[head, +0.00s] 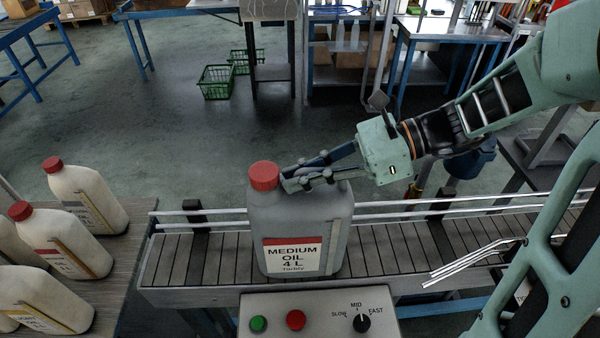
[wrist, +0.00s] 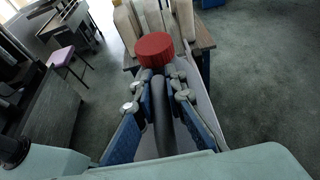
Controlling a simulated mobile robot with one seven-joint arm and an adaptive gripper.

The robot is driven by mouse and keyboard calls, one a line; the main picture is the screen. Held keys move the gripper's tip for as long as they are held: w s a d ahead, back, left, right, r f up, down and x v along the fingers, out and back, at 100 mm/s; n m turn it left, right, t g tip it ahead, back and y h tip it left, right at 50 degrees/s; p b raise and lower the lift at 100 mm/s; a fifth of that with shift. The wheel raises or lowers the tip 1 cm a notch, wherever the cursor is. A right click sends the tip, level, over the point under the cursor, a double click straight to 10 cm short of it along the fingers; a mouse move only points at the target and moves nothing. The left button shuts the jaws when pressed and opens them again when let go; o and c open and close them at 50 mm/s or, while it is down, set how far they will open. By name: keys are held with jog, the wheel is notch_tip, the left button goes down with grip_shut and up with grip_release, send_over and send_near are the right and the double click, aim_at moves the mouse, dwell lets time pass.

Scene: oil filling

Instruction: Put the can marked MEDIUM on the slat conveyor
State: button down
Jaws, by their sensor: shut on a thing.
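The grey can marked MEDIUM (head: 300,228), with a red cap and the label "MEDIUM OIL 4 L", is upright at the slat conveyor (head: 185,262). Its base appears to be at the level of the dark slats; I cannot tell if it touches them. My gripper (head: 288,179) is shut on the can's upper part, just beside the cap. In the wrist view the two blue-and-grey fingers (wrist: 168,84) close around the can's grey handle, with the red cap (wrist: 155,49) just beyond them.
Several cream cans (head: 85,195) with red caps stand on a table at the left. A control box (head: 275,313) with green and red buttons and a speed knob is in front of the conveyor. Guide rails (head: 400,207) run along its far side. The slats right of the can are clear.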

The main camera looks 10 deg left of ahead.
jog(key=shift+f, duration=0.2)
jog(key=c, duration=1.9)
grip_release()
